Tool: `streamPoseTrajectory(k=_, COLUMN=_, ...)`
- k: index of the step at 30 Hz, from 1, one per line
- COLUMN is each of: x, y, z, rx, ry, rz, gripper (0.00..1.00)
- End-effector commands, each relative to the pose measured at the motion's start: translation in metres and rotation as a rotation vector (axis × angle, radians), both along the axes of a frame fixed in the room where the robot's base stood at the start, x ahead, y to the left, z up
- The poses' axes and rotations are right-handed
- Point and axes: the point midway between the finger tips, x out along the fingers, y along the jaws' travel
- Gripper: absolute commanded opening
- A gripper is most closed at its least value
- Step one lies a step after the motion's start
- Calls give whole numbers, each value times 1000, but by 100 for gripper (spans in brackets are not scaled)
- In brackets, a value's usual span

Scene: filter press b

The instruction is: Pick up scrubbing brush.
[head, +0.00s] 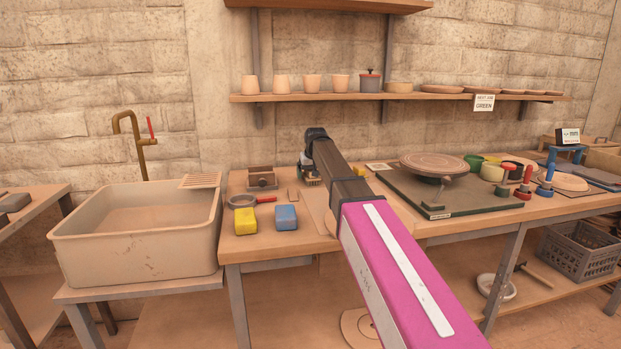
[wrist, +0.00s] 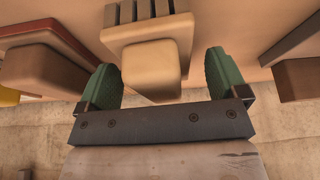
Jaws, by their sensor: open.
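The scrubbing brush (wrist: 152,50) looks like a tan wooden block with a raised grip and a row of dark grey tufts along its far side. In the wrist view it lies between the two green fingers of my gripper (wrist: 163,72). The fingers are open, one on each side of the raised grip, with a visible gap on both sides. In the head view my gripper (head: 309,165) is over the left part of the workbench, and my arm hides much of it. Only a small part of the brush (head: 312,181) seems to show below it there.
A brown wooden block (head: 262,178) with a knob stands left of my gripper. A wheel (head: 433,166) is to the right, a sink (head: 138,240) to the left.

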Motion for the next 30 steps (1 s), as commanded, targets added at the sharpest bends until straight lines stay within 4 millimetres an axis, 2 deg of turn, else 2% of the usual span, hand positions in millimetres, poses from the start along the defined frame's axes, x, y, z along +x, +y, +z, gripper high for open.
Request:
streamPoseTrajectory(k=3, x=3, y=1, z=-10, rx=0, ry=1, rz=0, gripper=92)
streamPoseTrajectory(k=9, x=3, y=1, z=-9, rx=0, ry=0, rz=0, gripper=92)
streamPoseTrajectory(k=14, x=3, y=1, z=-9, rx=0, ry=0, rz=0, gripper=39)
streamPoseTrajectory(k=15, x=3, y=1, z=-9, rx=0, ry=0, rz=0, gripper=36)
streamPoseTrajectory(k=25, x=3, y=1, z=-7, rx=0, ry=0, rz=0, gripper=36)
streamPoseTrajectory(k=30, x=4, y=1, z=4, rx=1, ry=-2, rz=0, gripper=36)
